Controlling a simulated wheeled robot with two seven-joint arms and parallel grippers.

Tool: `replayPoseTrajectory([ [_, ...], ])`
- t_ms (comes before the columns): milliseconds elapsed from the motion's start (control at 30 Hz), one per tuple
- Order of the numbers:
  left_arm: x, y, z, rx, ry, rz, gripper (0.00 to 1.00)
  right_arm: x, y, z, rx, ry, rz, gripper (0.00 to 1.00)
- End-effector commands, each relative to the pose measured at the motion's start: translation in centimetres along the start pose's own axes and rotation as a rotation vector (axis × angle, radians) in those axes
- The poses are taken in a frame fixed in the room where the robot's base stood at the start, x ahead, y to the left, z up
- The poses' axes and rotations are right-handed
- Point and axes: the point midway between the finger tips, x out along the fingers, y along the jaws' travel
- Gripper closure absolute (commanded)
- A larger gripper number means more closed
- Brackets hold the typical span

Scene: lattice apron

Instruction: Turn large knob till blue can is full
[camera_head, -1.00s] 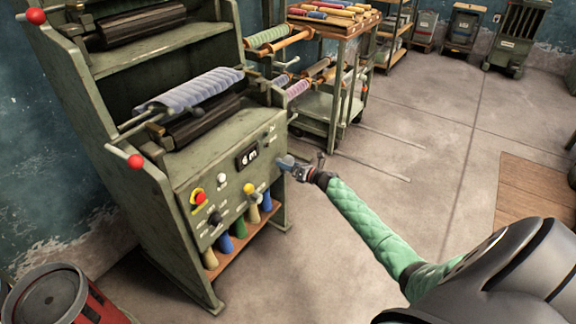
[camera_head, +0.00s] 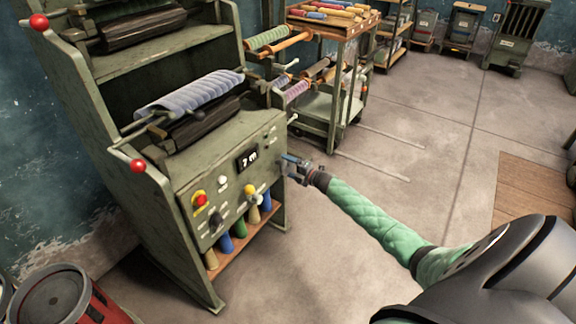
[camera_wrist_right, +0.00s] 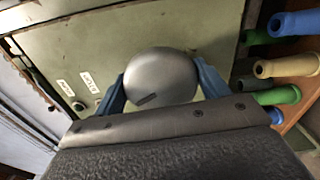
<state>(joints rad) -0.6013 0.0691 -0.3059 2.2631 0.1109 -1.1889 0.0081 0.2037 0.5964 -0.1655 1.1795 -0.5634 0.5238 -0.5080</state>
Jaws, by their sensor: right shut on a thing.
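A large round silver knob (camera_wrist_right: 160,75) with a dark mark near its lower edge fills the middle of the right wrist view, in front of the green machine panel. My right gripper (camera_wrist_right: 158,88) is shut on it, one blue finger on each side. In the head view my right gripper (camera_head: 290,163) is at the right end of the machine's front panel, and the knob is hidden there. A display (camera_head: 247,160) on the panel reads 7 m. I see nothing that is clearly a blue can; blue-ended tubes (camera_head: 266,201) stand under the panel. My left gripper is not in view.
The green machine (camera_head: 150,60) carries a grey-blue fabric roll (camera_head: 190,92). Its panel has a red button (camera_head: 199,198), and a yellow-topped control (camera_head: 249,189). A red bin (camera_head: 62,295) stands at lower left. Racks with rolls (camera_head: 330,14) stand behind. The floor to the right is open.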

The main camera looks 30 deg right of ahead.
Motion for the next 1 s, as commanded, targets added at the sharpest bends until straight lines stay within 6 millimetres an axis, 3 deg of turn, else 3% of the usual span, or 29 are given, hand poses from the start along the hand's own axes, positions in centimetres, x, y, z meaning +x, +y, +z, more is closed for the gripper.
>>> replayPoseTrajectory([
  [400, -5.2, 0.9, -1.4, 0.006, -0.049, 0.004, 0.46, 0.0, 0.1, 0.3, 0.392, -0.004, 0.000, 0.49],
  [1000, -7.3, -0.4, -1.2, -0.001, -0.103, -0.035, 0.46, -0.1, -0.2, 0.2, 0.872, -0.005, 0.000, 0.49],
])
